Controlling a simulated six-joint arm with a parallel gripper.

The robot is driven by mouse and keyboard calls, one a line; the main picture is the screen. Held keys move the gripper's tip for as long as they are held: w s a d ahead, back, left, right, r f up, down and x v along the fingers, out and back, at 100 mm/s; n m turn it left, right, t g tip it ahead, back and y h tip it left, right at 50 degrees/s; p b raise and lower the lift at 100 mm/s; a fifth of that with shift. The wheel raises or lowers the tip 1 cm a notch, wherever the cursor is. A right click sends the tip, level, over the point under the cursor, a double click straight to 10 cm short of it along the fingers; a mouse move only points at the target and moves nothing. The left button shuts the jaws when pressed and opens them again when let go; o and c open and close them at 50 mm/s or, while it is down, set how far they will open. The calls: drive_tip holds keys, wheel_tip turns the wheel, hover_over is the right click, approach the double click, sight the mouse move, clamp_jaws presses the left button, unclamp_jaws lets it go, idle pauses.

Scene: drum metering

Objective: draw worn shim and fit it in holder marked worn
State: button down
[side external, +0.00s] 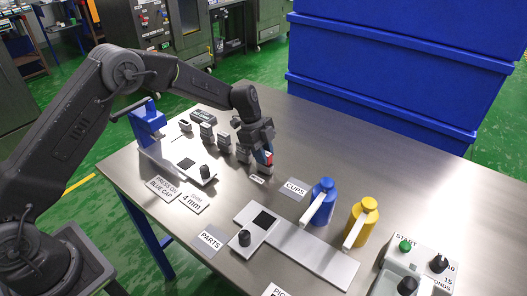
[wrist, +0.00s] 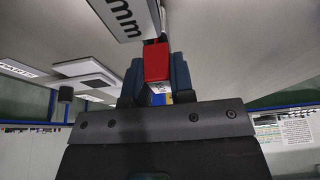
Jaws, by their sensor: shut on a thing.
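My gripper (side external: 263,158) is low over the table at the near end of a row of small grey holders (side external: 223,141) with dark tops. It is shut on a small red piece, which shows between the fingers in the wrist view (wrist: 157,62) and as a sliver of red in the side view (side external: 268,157). In the wrist view my gripper (wrist: 155,75) has a dark blue finger on each side of the red piece. I cannot tell whether the red piece is the worn shim or touches a holder. The holders' markings are too small to read.
A blue press (side external: 147,120) stands at the table's left. A card reading "SHIM 4 mm" (side external: 193,202) lies in front. Blue (side external: 321,203) and yellow (side external: 361,222) bottles stand to the right, with a START control box (side external: 416,265) at the near edge. The back right of the table is clear.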

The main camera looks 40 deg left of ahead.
drive_tip(key=shift+f, duration=0.2)
drive_tip(key=c, duration=0.9)
unclamp_jaws()
drive_tip(key=shift+r, duration=0.1)
drive_tip(key=v, duration=1.3)
drive_tip(key=shift+a+r, duration=0.25)
drive_tip(key=shift+r, duration=0.05)
